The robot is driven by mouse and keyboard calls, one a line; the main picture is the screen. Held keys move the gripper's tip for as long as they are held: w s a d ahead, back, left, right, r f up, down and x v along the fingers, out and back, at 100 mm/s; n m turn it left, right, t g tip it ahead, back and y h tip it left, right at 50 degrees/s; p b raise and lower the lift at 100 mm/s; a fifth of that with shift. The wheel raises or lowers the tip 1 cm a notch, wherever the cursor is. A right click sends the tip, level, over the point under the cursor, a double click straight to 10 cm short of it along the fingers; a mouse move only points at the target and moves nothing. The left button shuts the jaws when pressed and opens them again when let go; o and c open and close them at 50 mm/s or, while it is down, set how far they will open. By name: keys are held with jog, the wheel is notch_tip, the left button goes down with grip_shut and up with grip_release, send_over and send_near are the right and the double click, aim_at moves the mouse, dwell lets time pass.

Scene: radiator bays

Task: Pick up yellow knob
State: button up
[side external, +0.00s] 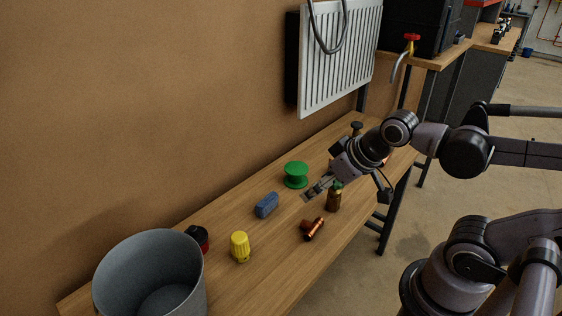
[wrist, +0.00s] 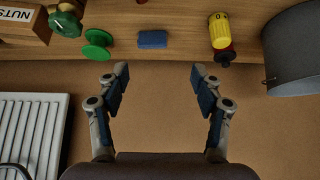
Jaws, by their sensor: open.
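The yellow knob (side external: 240,246) stands upright on the wooden bench, right of the grey bucket, in the side external view. It also shows at the upper right of the wrist view (wrist: 219,27), overlapping a red and black object. My gripper (side external: 309,194) is open and empty above the bench, up and right of the knob in the side external view. In the wrist view, the two fingers (wrist: 158,77) are spread apart with only brown wall between them, and the knob lies beyond the right finger. Nothing touches the knob in either view.
A blue block (side external: 266,205) and a green spool (side external: 296,174) lie between gripper and knob or near that line. A radiator (side external: 340,60) hangs on the wall.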

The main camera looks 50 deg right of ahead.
jog(key=n+g, duration=0.1)
jog(key=g, duration=0.6)
send_over(239, 236)
notch_tip(239, 236, down, 3)
jog(key=f, duration=0.6)
jog(key=shift+a, duration=0.35)
jog(key=shift+d+f, duration=0.15)
jog(key=shift+f, duration=1.15)
jog(key=shift+d+f, duration=0.15)
jog(key=shift+f, duration=1.1)
jog(key=c, duration=1.3)
